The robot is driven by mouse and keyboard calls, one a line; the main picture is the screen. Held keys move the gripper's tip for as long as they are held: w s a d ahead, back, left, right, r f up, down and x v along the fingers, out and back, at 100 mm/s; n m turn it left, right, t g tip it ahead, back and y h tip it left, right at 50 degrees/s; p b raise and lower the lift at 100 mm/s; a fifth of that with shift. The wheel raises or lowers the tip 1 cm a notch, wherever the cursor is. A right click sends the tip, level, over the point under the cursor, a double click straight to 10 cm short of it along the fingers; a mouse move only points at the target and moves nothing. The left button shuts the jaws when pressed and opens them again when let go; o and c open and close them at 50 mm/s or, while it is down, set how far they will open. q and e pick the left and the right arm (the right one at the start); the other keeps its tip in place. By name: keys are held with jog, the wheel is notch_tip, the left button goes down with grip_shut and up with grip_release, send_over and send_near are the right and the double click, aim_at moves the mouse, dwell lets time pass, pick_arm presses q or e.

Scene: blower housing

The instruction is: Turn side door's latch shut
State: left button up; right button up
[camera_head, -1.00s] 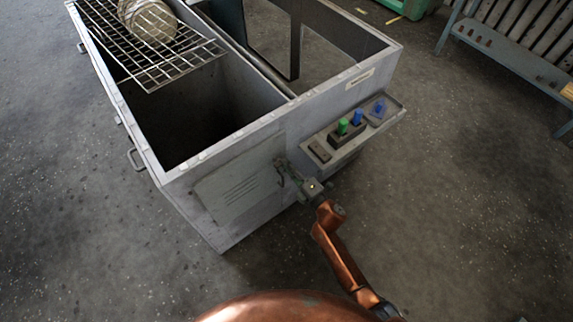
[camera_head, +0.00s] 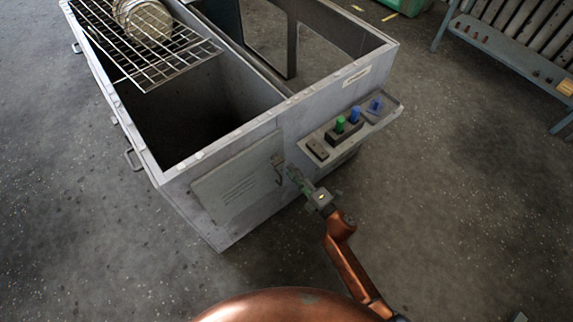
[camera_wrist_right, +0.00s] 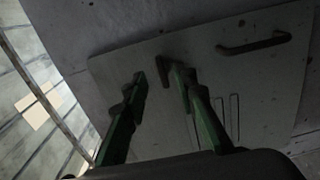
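The side door (camera_head: 238,185) is a grey panel with slots on the near end of the grey metal housing; it looks flush with the wall. A dark bar (camera_head: 278,170) shows near its right edge in the head view. In the right wrist view the door (camera_wrist_right: 205,95) carries a curved dark handle (camera_wrist_right: 253,46) and a small dark piece that looks like the latch (camera_wrist_right: 164,71). My right gripper (camera_head: 293,174) is just off the door's right edge. Its green fingers (camera_wrist_right: 160,75) are apart, with the latch seen between their tips; contact is unclear. My left gripper is out of view.
A control ledge (camera_head: 349,134) with green and blue knobs juts out from the housing just right of my right gripper. A wire rack (camera_head: 150,55) lies over the open housing top. A bench (camera_head: 510,50) stands far right.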

jog(key=v, duration=0.6)
jog(key=shift+d, duration=0.1)
dwell(0.3)
